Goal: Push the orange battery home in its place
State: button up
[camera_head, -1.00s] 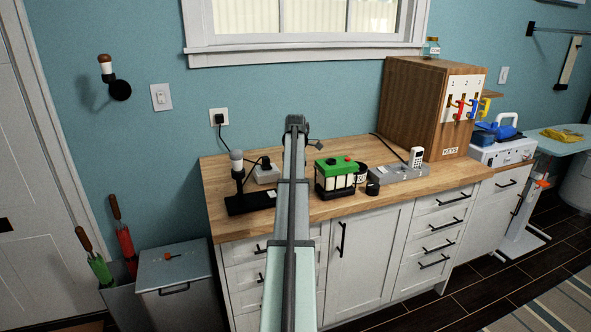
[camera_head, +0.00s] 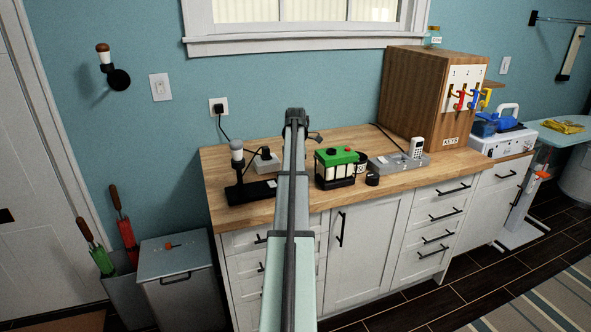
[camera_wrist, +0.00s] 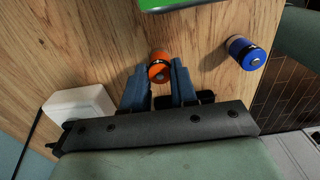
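In the wrist view the orange battery (camera_wrist: 159,70) sits between the tips of the two blue-grey fingers of my gripper (camera_wrist: 160,77). The fingers appear to meet its sides, with no clear gap. One metallic end of it shows; its lower part is hidden, and I cannot tell what is beneath it. A blue battery (camera_wrist: 246,52) is apart to the right, beyond the right finger. A green-topped box (camera_head: 336,167) stands on the counter, right of my arm in the head view; its green edge (camera_wrist: 178,4) shows at the top of the wrist view. My arm hides the orange battery in the head view.
A black base with an upright lamp-like part (camera_head: 245,185) stands left of my arm. A white socket block (camera_head: 265,163) is behind it and appears in the wrist view (camera_wrist: 80,105). A grey dock (camera_head: 400,162) and wooden key cabinet (camera_head: 425,100) stand right on the wooden counter (camera_head: 300,215).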

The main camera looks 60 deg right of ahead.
jog(key=shift+c, duration=1.3)
jog(key=shift+r, duration=0.15)
jog(key=shift+r, duration=2.85)
